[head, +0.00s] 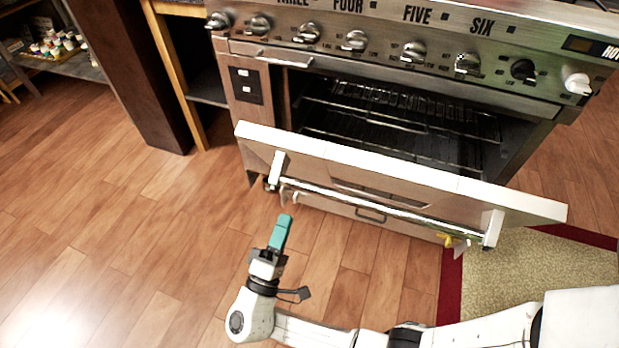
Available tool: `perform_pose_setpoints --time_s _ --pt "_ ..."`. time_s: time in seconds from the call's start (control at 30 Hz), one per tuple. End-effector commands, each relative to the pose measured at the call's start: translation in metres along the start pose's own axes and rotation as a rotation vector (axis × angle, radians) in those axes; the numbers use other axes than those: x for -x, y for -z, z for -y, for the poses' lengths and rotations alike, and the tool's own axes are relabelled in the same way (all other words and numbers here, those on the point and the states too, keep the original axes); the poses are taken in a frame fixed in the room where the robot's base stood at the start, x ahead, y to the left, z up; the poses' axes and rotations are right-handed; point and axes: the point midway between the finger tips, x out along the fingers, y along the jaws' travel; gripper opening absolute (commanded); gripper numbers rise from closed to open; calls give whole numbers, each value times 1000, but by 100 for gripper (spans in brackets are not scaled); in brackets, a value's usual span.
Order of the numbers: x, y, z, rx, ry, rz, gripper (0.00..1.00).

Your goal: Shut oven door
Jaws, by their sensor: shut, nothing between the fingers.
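The oven (270,55) is a steel range with a row of knobs along its front. Its door (400,165) is partly open, tilted outward at the top, and the dark inside with wire racks (400,110) shows above it. A long bar handle (370,201) runs across the door's outer face. My gripper (286,219) has teal fingers and is shut and empty. It is in front of the door near the handle's left end, a little below it in the picture. I cannot tell the exact gap, but no contact shows.
A dark post (125,70) and a wooden-legged table (178,75) stand left of the oven. A shelf with small jars (55,48) is at the far left. A beige rug with a red border (540,275) lies at the lower right. The wooden floor at left is clear.

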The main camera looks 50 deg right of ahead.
Motion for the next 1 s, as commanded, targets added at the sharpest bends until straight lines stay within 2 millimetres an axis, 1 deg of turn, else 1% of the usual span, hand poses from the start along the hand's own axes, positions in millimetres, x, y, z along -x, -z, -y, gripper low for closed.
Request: perform_pose_setpoints --time_s 0.03,0.1,0.17,0.27,0.37,0.7,0.9,1.0 --pt "5 4 3 -4 -18 -15 0" --pt "6 7 2 -7 -32 -26 0" --pt "3 7 0 -8 -35 -28 0" --pt "-8 6 -1 -7 -35 -25 0" --pt "-24 6 -2 -6 -34 -23 0" --pt "-91 8 -3 -6 -34 -22 0" --pt "-119 9 -4 -6 -33 -25 0" --pt "-127 10 -4 -6 -33 -26 0"
